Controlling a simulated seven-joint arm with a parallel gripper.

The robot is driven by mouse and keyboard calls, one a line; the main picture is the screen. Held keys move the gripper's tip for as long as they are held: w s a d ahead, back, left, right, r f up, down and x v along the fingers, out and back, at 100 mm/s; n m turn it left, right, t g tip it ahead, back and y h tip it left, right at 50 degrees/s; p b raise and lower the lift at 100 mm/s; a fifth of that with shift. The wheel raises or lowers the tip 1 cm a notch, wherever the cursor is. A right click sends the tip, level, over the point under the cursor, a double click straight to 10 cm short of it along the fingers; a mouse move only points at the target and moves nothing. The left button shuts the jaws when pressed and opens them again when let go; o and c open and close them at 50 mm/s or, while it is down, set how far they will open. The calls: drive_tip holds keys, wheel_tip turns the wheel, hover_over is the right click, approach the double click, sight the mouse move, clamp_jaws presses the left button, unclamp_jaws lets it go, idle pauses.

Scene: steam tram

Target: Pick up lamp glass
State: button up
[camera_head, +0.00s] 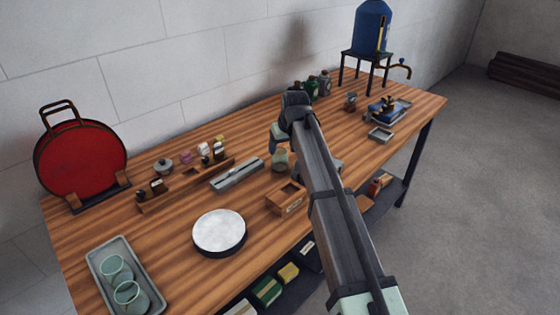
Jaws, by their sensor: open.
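Two pale green, see-through lamp glasses stand in a grey tray (151,288) at the table's near left corner: one farther back (116,268), one nearer (131,297). A small greenish glass-like piece (280,161) shows at mid-table, just below my gripper; I cannot tell whether it is a third lamp glass. My gripper (277,147) points down over the middle of the table, far to the right of the tray. It is open. My arm partly hides it, and its fingertips are too small to make out clearly.
Behind are a rack of small bottles (187,183) and a red round case (80,160). A blue tank (371,27) stands at the far right.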

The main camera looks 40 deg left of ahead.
drive_tip(key=shift+x, duration=3.4)
drive_tip(key=shift+s, duration=0.15)
drive_tip(key=c, duration=0.8)
wheel_tip(320, 180, up, 10)
drive_tip(key=w+d+r, duration=0.2)
drive_tip(key=w+d, duration=0.1)
drive_tip(key=d, duration=0.3)
drive_tip(key=w+d+r, duration=0.3)
drive_tip(key=d, duration=0.4)
drive_tip(key=shift+d, duration=0.2)
